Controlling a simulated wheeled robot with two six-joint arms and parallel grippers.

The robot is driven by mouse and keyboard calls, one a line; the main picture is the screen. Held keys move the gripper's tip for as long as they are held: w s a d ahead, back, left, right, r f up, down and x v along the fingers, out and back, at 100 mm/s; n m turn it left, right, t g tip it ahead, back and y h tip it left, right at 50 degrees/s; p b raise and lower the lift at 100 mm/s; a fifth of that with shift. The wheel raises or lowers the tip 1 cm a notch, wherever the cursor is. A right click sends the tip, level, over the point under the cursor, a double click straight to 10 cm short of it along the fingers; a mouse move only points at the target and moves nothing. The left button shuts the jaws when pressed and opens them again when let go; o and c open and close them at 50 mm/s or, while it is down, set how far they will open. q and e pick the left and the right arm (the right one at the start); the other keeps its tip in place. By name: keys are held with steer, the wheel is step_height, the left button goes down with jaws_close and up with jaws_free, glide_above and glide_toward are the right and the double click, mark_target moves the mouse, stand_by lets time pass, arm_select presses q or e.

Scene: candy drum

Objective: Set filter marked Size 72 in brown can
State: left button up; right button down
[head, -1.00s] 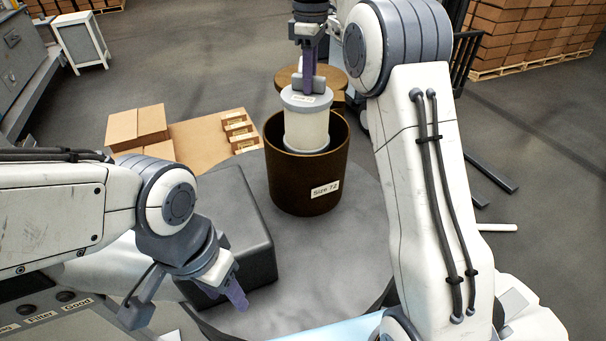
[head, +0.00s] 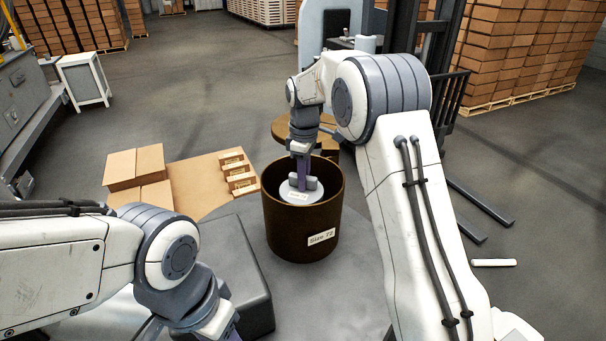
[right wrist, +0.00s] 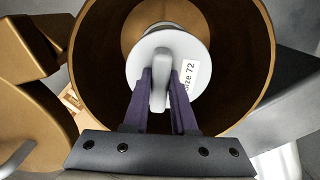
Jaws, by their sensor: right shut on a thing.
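The brown can (head: 288,238) stands upright on the grey round table, with a "Size 72" label on its front. The pale filter (head: 285,193) is inside the can, its grey lid below the rim; its lower part is hidden. In the right wrist view, the filter (right wrist: 198,60) carries a label reading "Size 72", partly covered by a finger, and sits within the can's wall (right wrist: 250,85). My right gripper (head: 304,184) is shut on the filter's handle (right wrist: 159,80). I cannot tell whether the filter touches the can's bottom. My left gripper (head: 229,327) is cut off at the bottom edge.
A dark grey box (head: 240,275) stands left of the can. Another brown round lid or drum top (head: 285,128) is behind it. Cardboard boxes (head: 140,165) lie at the left. A forklift (head: 400,70) and stacked cartons (head: 520,50) stand behind.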

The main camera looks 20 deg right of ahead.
steer(key=shift+f, duration=0.2)
steer(key=c, duration=0.7)
jaws_free()
steer(key=shift+r, duration=0.15)
step_height(320, 180, up, 4)
steer(key=b, duration=0.2)
steer(key=shift+r+b, duration=0.25)
steer(key=shift+b, duration=0.1)
steer(key=shift+a+r+b, duration=0.1)
steer(key=shift+r+b, duration=0.3)
steer(key=shift+r, duration=3.4)
